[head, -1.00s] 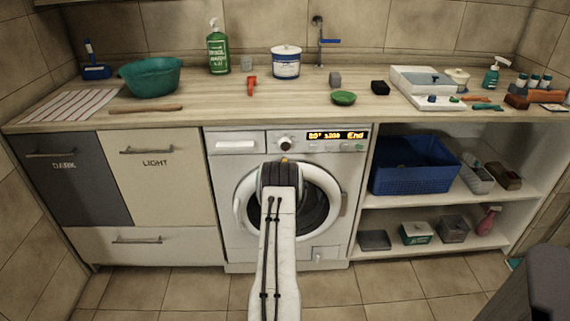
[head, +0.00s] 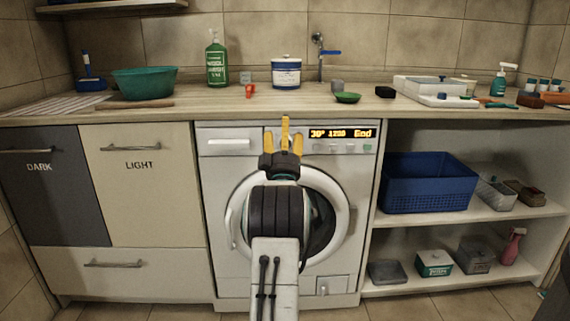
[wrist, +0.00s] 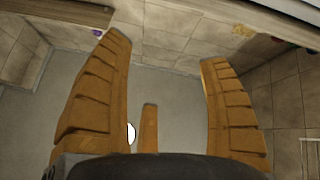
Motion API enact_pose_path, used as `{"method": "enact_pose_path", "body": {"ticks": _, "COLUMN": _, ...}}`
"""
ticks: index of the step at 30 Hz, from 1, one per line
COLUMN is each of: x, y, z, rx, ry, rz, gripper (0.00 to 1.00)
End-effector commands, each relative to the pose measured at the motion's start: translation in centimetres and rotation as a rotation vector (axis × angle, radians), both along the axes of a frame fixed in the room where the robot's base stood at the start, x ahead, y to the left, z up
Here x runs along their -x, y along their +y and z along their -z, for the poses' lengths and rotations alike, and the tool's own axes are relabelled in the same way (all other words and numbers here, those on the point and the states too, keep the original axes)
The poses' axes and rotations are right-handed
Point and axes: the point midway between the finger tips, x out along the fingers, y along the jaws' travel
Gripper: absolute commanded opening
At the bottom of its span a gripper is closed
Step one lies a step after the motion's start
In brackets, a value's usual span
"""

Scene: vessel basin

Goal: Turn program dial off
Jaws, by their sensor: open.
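The white washing machine (head: 222,185) stands under the counter, its round door shut. Its lit display (head: 340,133) shows orange figures and "End". The program dial is hidden behind my gripper (head: 284,142), which is raised in front of the control panel (head: 229,141). The yellow fingers are spread and point up; one tip overlaps the counter edge in the picture. In the wrist view my gripper (wrist: 165,52) is open with nothing between its fingers. A small white oval with a dark side (wrist: 131,132) shows beside the middle finger; I cannot tell what it is.
The counter edge (head: 150,119) runs just above the panel. Drawers marked DARK (head: 40,190) and LIGHT (head: 145,190) stand at the left. Shelves with a blue basket (head: 428,192) are at the right.

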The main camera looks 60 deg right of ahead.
Motion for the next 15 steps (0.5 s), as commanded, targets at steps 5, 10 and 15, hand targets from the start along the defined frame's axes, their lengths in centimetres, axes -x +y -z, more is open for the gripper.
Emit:
{"method": "enact_pose_path", "body": {"ticks": 5, "x": 0.3, "y": 0.5, "z": -2.2, "rx": -0.059, "ry": -0.045, "rz": -0.047, "gripper": 0.69}}
{"method": "enact_pose_path", "body": {"ticks": 10, "x": -0.2, "y": -0.4, "z": -2.8, "rx": -0.207, "ry": -0.071, "rz": -0.101, "gripper": 0.69}}
{"method": "enact_pose_path", "body": {"ticks": 15, "x": -1.1, "y": -2.1, "z": 0.7, "rx": -0.427, "ry": -0.096, "rz": -0.146, "gripper": 0.69}}
